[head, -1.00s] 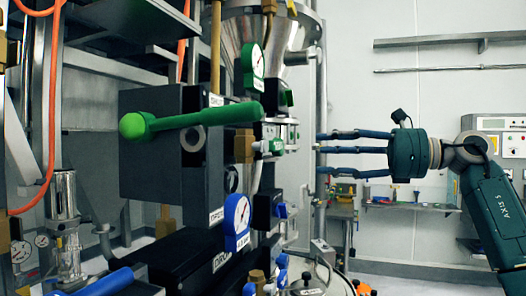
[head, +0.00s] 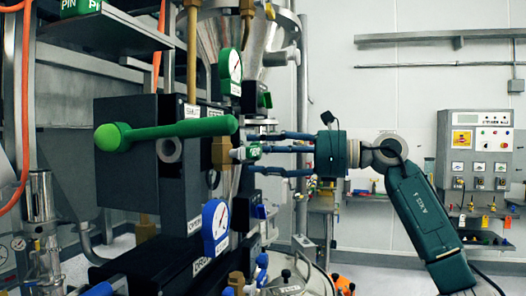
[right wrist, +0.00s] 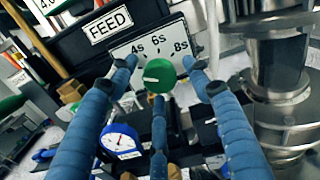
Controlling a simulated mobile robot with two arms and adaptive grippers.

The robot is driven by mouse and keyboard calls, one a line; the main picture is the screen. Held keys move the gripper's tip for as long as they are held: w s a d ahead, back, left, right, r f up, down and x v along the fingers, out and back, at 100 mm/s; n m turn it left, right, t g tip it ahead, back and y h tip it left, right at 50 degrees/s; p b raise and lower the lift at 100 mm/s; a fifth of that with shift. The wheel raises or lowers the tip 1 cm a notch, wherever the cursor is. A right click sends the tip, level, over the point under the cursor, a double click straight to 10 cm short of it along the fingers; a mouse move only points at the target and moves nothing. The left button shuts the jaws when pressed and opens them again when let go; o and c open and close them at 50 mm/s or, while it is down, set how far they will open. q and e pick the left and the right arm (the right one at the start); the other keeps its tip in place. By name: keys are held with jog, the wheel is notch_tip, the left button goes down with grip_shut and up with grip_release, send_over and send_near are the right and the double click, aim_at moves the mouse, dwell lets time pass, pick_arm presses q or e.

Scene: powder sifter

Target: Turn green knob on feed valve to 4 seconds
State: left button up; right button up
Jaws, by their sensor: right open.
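The green knob (right wrist: 160,75) is round with a white pointer line that lies roughly toward the left. It sits below a white plate (right wrist: 124,50) marked 4s, 6s and 8s, with a FEED label (right wrist: 110,25) above. In the head view the knob (head: 253,151) is small, on the right side of the dark valve block. My right gripper (head: 252,153) reaches in from the right. Its three blue fingers are open and spread around the knob, left, right and below in the wrist view (right wrist: 162,82). I cannot tell whether they touch it. My left gripper is not in view.
A long green lever (head: 180,131) crosses the valve block's front. A green-rimmed gauge (head: 230,72) and a blue-rimmed gauge (head: 215,228) flank the knob above and below. A steel column (right wrist: 280,90) stands close right of the fingers. A control box (head: 475,145) hangs on the back wall.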

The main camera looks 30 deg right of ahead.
jog(key=shift+w+f, duration=0.1)
jog(key=shift+c, duration=0.8)
jog(key=shift+a, duration=0.1)
jog(key=c, duration=1)
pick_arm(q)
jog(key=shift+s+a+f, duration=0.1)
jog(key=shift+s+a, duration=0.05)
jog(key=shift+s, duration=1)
pick_arm(e)
jog(key=shift+o, duration=0.2)
